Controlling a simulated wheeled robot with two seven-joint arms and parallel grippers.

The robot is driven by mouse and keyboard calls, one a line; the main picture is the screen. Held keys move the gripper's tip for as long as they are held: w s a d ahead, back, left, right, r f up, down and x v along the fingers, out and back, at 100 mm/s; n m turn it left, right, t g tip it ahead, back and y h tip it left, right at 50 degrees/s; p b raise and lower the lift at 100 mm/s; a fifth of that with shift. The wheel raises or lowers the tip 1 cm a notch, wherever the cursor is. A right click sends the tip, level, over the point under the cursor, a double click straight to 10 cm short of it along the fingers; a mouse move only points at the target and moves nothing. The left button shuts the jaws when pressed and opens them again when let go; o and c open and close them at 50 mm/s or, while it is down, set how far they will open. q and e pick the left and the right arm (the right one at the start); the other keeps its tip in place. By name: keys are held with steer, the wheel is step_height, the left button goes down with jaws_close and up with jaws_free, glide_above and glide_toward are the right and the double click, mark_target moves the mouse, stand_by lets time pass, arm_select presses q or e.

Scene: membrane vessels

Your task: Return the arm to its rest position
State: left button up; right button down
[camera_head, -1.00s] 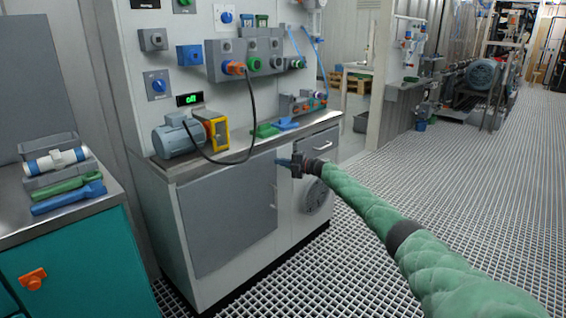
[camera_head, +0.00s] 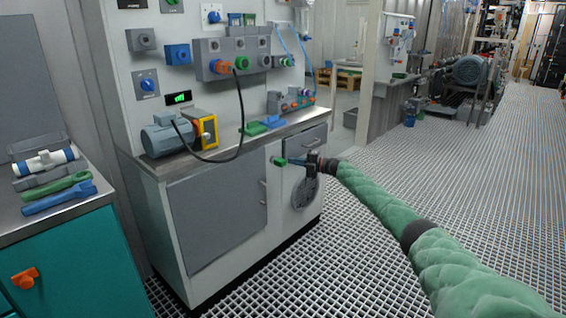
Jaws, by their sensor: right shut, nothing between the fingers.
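My right arm, in a green padded sleeve, reaches in from the lower right. A small green piece (camera_head: 278,161) shows just left of the fingertips, against the cabinet front. I cannot tell whether the fingertips touch it. My left gripper is out of view.
On the bench stand a motor (camera_head: 165,136) with a yellow guard, a black cable (camera_head: 240,125), and green and blue tools. At left, a teal cabinet (camera_head: 80,262) carries a white cylinder (camera_head: 45,162) and two wrenches. The grated floor (camera_head: 430,170) at right is clear.

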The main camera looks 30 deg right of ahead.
steer(key=shift+s+d, duration=0.3)
steer(key=shift+d, duration=0.2)
steer(key=shift+s+d, duration=0.25)
steer(key=shift+d, duration=0.2)
steer(key=shift+d, duration=0.1)
